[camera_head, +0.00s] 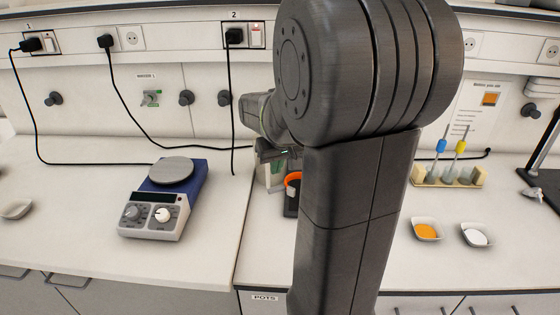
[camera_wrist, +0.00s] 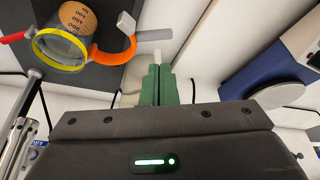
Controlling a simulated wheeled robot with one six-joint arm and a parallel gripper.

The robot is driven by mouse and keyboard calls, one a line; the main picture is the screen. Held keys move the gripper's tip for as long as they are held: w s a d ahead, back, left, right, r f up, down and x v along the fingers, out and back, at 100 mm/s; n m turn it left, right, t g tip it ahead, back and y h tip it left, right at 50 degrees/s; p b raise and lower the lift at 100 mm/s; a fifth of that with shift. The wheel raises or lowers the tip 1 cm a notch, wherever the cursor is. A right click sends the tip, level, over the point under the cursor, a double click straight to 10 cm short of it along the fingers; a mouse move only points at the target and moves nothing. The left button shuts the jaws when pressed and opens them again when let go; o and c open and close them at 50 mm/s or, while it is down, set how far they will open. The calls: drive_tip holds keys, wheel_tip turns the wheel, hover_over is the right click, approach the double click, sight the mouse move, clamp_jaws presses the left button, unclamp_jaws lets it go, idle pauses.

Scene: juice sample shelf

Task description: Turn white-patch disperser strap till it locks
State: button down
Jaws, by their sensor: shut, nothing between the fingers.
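In the wrist view, a round strap (camera_wrist: 99,57) with yellow and orange parts lies at the upper left, over a dark base. A small white block (camera_wrist: 127,22) sits beside its curved orange end. A brown graduated vessel (camera_wrist: 80,17) shows at the ring. In the head view, the orange strap (camera_head: 292,178) shows beside my arm, partly hidden by it. My gripper (camera_wrist: 158,72) has its green fingers together and empty, to the right of the strap and apart from it. In the head view, my gripper (camera_head: 277,182) points down at the bench.
A blue and grey hotplate (camera_head: 158,208) stands on the bench at left; its cables run to the wall. At right are a rack (camera_head: 448,177) and two dishes with orange (camera_head: 427,232) and white (camera_head: 475,237) powder. My arm hides the middle bench.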

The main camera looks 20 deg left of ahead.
drive_tip(key=x, duration=0.7)
drive_tip(key=shift+s+d, duration=0.1)
drive_tip(key=shift+d, duration=0.1)
